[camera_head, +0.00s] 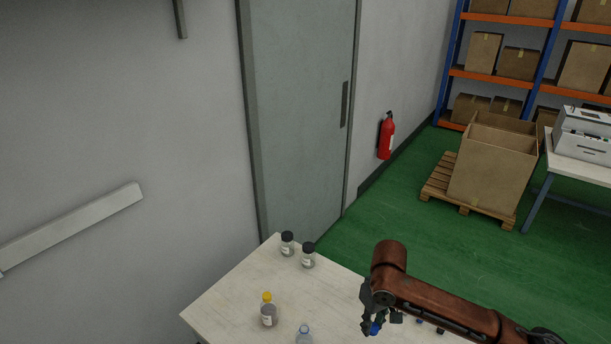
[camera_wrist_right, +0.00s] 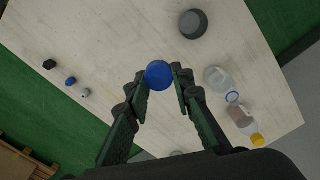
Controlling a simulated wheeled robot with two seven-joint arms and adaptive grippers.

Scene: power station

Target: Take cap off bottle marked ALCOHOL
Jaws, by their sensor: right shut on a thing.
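My right gripper (camera_head: 372,318) is over the table; in the right wrist view its fingertips (camera_wrist_right: 160,80) are shut on a round blue cap (camera_wrist_right: 158,75). The cap also shows as a blue spot under the gripper in the head view (camera_head: 375,328). No bottle is seen joined to the cap. A clear bottle (camera_head: 304,337) stands at the bottom edge of the head view; in the wrist view (camera_wrist_right: 216,78) a blue ring shows at its neck. A bottle with a yellow cap (camera_head: 268,315) stands left of it. I cannot read the labels. My left gripper is out of view.
Two bottles with black caps (camera_head: 287,244) (camera_head: 308,256) stand at the table's far edge. Small black, blue and grey items (camera_wrist_right: 70,80) lie left in the wrist view. A round grey container (camera_wrist_right: 193,23) stands at its top. The pale tabletop (camera_head: 235,290) is bare at left.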

